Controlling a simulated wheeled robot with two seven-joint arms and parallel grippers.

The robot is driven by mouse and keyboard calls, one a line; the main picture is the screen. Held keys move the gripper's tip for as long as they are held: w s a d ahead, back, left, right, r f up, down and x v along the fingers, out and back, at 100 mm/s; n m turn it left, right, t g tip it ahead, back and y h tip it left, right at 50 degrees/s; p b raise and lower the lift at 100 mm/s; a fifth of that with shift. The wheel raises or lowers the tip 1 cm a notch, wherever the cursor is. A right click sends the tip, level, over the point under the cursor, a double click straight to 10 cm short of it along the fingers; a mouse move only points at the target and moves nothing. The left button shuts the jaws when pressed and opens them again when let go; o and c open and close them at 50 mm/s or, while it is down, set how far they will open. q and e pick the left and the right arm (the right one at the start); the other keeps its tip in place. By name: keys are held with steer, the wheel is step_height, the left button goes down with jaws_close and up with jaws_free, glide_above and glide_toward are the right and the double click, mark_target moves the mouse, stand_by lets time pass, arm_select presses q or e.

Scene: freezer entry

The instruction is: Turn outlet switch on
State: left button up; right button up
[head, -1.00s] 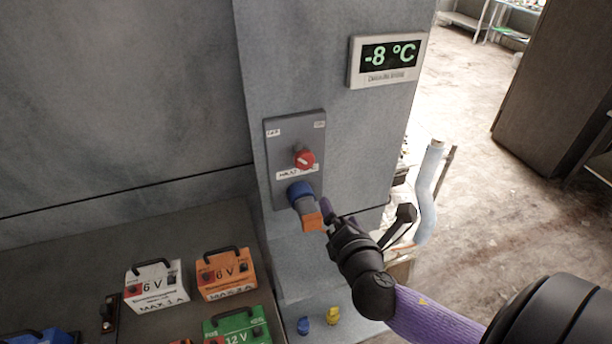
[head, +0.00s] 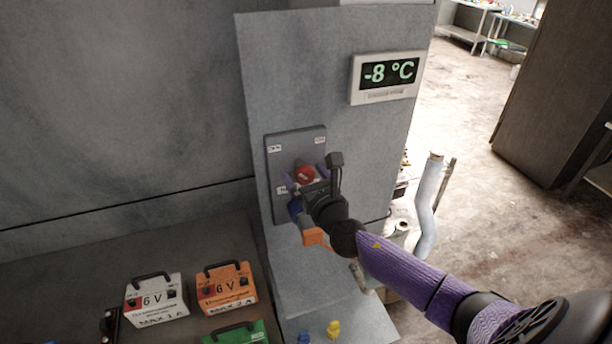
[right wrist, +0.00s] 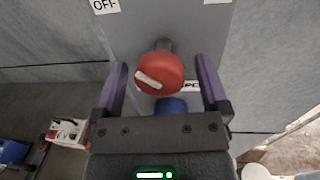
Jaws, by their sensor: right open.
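The outlet panel (head: 285,149) is a grey plate on the grey pillar, with small labels at its upper corners. Its red rotary switch (head: 305,175) also shows in the right wrist view (right wrist: 160,72), with a white pointer mark aimed toward the left, at the side of the "OFF" label (right wrist: 105,6). My right gripper (head: 306,178) is open, its two purple fingers on either side of the red knob with gaps between. Below the switch a blue socket (right wrist: 171,105) holds a plug with an orange end (head: 313,236), partly hidden by my gripper. My left gripper is not in view.
A display (head: 388,77) reading -8 °C is above right. White (head: 156,299), orange (head: 226,287) and green (head: 238,333) battery boxes stand at lower left. Small blue (head: 304,337) and yellow (head: 333,329) pieces lie on the ledge. A pale pipe (head: 428,200) stands to the right.

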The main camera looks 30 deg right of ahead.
steer(key=c, duration=1.3)
steer(key=shift+o, duration=0.2)
steer(key=shift+m, duration=0.3)
steer(key=m+b, duration=0.2)
steer(key=m, duration=0.1)
steer(key=shift+f+m, duration=0.15)
steer(key=shift+m, duration=0.15)
steer(key=m+b, duration=0.2)
steer(key=m, duration=0.2)
steer(key=shift+m+t, duration=0.4)
steer(key=m+h+b, duration=0.1)
steer(key=m, duration=0.3)
steer(key=shift+a+m, duration=0.1)
steer(key=shift+m, duration=0.3)
steer(key=m, duration=0.5)
steer(key=shift+r+h, duration=0.2)
steer(key=shift+h, duration=0.2)
steer(key=shift+m, duration=0.4)
